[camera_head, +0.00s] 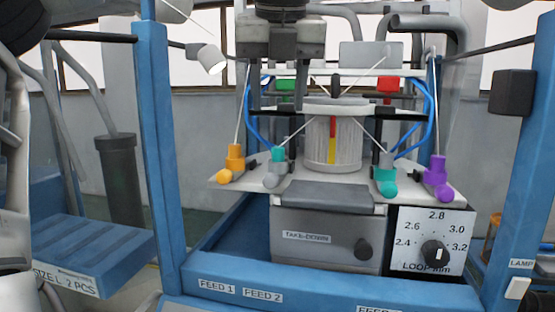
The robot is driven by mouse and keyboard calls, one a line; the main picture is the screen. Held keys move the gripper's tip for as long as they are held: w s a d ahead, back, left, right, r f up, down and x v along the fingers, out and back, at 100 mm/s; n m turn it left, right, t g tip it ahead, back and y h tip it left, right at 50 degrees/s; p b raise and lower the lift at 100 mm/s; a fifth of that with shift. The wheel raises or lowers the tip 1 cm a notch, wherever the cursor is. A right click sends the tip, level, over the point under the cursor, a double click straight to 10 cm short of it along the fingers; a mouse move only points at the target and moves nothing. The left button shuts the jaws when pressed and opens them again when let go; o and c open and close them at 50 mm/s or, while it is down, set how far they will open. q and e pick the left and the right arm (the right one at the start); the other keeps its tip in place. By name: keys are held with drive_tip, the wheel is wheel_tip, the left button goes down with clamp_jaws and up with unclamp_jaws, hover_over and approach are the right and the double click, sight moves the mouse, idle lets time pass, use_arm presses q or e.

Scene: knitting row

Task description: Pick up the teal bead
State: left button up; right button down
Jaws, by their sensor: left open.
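The teal bead (388,189) is a small round piece at the front right of the white plate (340,192), below a teal and grey piece. It sits between the white ribbed cylinder (346,145) and the purple bead (445,193). My left gripper (279,95) hangs at the upper middle, its dark fingers pointing down and apart, with nothing seen between them. It is up and to the left of the teal bead, apart from it in the picture. My right gripper is not in view.
An orange bead (224,176) and a grey bead (271,180) sit on the plate's left side. Thin yarns and blue tubes (431,105) run around the cylinder. Blue posts (160,150) stand at both sides. A dial panel (432,240) and TAKE-DOWN box (325,237) are below.

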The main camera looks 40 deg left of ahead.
sight(278, 148)
use_arm(q)
drive_tip(key=x, duration=0.5)
drive_tip(key=w+x, duration=0.1)
drive_tip(key=x, duration=0.2)
drive_tip(key=shift+w+a+p, duration=0.15)
drive_tip(key=shift+a+p, duration=0.2)
drive_tip(key=shift+w+a+f, duration=0.1)
drive_tip(key=shift+f, duration=0.35)
drive_tip(key=shift+c, duration=0.4)
clamp_jaws()
